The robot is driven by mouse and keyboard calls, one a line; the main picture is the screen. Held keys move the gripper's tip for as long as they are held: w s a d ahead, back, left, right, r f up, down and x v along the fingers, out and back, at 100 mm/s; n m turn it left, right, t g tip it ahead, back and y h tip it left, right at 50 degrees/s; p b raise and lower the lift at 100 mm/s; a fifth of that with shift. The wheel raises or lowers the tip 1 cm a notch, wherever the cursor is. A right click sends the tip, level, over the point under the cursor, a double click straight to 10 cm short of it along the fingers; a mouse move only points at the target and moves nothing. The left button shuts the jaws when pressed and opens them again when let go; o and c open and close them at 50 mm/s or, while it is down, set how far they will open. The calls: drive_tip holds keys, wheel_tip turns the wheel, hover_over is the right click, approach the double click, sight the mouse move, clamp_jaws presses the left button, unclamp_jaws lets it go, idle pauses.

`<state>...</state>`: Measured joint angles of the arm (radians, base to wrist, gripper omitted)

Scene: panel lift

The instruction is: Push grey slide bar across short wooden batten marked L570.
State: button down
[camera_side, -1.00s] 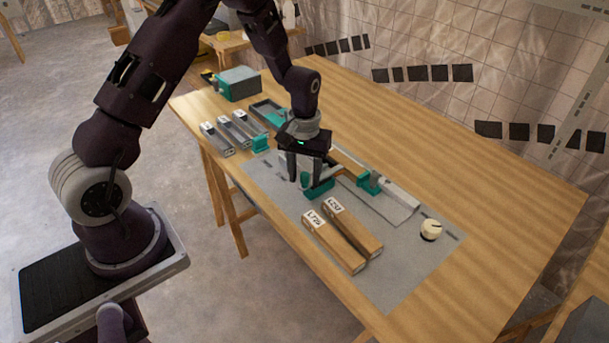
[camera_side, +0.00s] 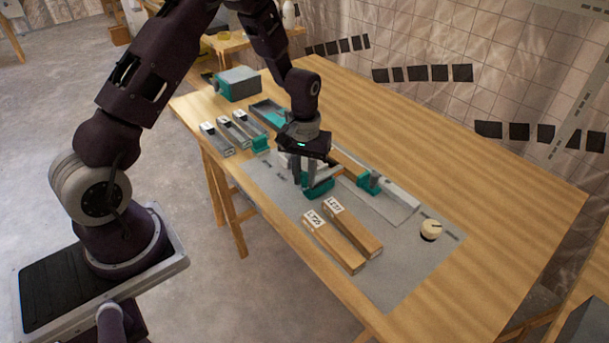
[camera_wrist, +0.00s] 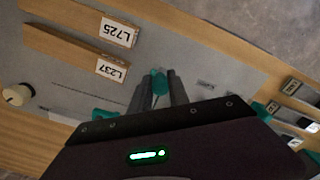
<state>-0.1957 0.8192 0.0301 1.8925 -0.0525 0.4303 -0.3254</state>
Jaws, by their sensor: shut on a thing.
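My gripper (camera_side: 303,182) is low over the grey mat, at the left end of the clamped work. It is shut on the grey slide bar (camera_side: 328,181), beside a teal block (camera_side: 318,190). The fingers hide much of the bar. In the wrist view the fingers (camera_wrist: 159,92) stand close together with a teal piece (camera_wrist: 158,80) at their tips. A wooden batten (camera_side: 347,166) lies behind the bar, between teal holders; I cannot read any L570 mark on it.
Two loose wooden battens, marked L725 (camera_side: 333,243) and L237 (camera_side: 353,228), lie in front on the mat (camera_side: 400,270). A cream round knob (camera_side: 430,229) stands at the right. Several grey labelled bars (camera_side: 217,139) lie at the left. The table's right side is clear.

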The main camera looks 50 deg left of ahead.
sight(329, 172)
idle(0.9)
drive_tip(key=w, duration=0.8)
drive_tip(key=shift+r, duration=0.1)
drive_tip(key=c, duration=1.3)
unclamp_jaws()
drive_tip(key=shift+w, duration=0.1)
drive_tip(key=shift+o, duration=0.2)
wheel_tip(329, 172, up, 7)
